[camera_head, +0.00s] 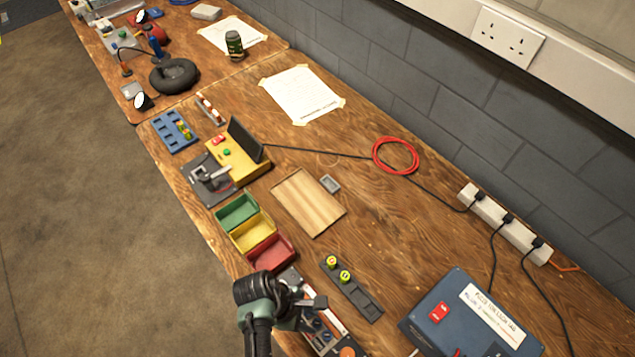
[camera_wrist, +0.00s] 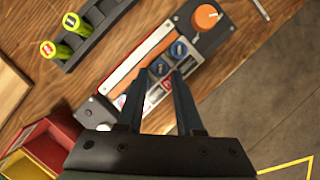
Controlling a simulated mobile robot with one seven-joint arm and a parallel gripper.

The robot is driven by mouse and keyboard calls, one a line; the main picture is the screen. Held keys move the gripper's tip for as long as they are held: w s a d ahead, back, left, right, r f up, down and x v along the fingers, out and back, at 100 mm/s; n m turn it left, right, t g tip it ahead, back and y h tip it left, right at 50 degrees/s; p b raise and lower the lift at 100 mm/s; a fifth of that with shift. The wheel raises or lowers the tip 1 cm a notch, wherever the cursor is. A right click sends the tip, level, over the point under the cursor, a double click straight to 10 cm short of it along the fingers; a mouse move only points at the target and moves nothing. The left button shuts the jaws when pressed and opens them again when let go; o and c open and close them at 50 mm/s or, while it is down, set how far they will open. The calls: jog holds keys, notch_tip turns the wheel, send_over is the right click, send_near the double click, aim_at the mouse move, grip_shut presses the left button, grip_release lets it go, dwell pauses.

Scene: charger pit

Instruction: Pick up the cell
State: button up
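Two upright green-yellow cells stand in a dark rack (camera_head: 363,301): one cell (camera_head: 332,261) at its far end, another (camera_head: 345,276) beside it. They also show at the upper left of the wrist view, one cell (camera_wrist: 47,49) with a red top mark and one cell (camera_wrist: 71,21) with a dark mark. My gripper (camera_head: 312,308) is left of the rack, over a panel device (camera_wrist: 205,18) with an orange knob. In the wrist view my gripper's fingers (camera_wrist: 159,76) are apart with nothing seen held. They partly hide the device's blue round parts (camera_wrist: 178,49).
Green, yellow and red bins (camera_head: 237,214) and a wooden board (camera_head: 325,220) lie beyond the gripper. A blue tray (camera_head: 171,121) holds small coloured cells. A blue box (camera_head: 450,322) stands at the right. Bare wood lies right of the rack.

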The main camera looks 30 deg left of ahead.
aim_at(315, 323)
jog(key=b+x, duration=0.2)
jog(key=x, duration=0.1)
jog(key=shift+d, duration=0.1)
grip_shut()
jog(key=shift+r, duration=0.2)
